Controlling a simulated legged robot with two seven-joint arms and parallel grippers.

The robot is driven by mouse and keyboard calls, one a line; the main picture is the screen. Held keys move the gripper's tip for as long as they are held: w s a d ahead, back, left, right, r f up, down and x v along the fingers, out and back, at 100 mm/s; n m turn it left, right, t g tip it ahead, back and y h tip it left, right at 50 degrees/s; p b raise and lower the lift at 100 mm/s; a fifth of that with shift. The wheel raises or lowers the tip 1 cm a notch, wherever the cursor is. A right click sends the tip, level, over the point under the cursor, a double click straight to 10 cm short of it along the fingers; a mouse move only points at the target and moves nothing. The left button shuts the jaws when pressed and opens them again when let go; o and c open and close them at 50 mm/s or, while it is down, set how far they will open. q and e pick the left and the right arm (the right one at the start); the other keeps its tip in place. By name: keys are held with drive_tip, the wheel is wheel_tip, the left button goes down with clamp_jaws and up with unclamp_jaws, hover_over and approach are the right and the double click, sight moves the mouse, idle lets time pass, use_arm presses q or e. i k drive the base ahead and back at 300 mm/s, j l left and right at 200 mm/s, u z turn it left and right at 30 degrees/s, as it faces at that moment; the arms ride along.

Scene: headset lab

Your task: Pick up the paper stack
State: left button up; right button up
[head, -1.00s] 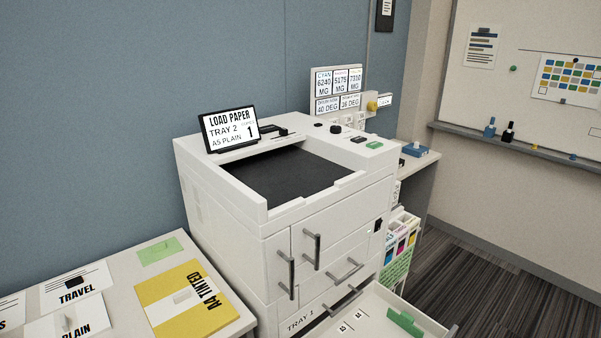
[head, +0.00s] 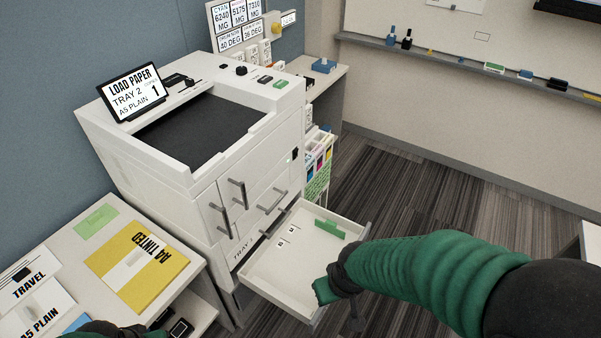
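A yellow-topped paper stack marked A4 TINTED (head: 125,280) lies on the side table at left, with a pale band across it. A white stack whose label reads "A5 PLAIN" (head: 30,322) lies at the bottom left corner, partly cut off by the frame. My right arm reaches in from the right, and its gripper (head: 340,302) hangs by the front right of the open paper tray (head: 270,272); its fingers are hard to make out. A green piece of my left arm shows at the bottom left edge; its gripper is out of view. The open tray holds no paper.
A TRAVEL sheet (head: 28,287) and a green note (head: 96,222) lie on the side table. Striped floor is open to the right.

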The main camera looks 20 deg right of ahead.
sight(36, 316)
drive_tip(key=u, duration=1.45)
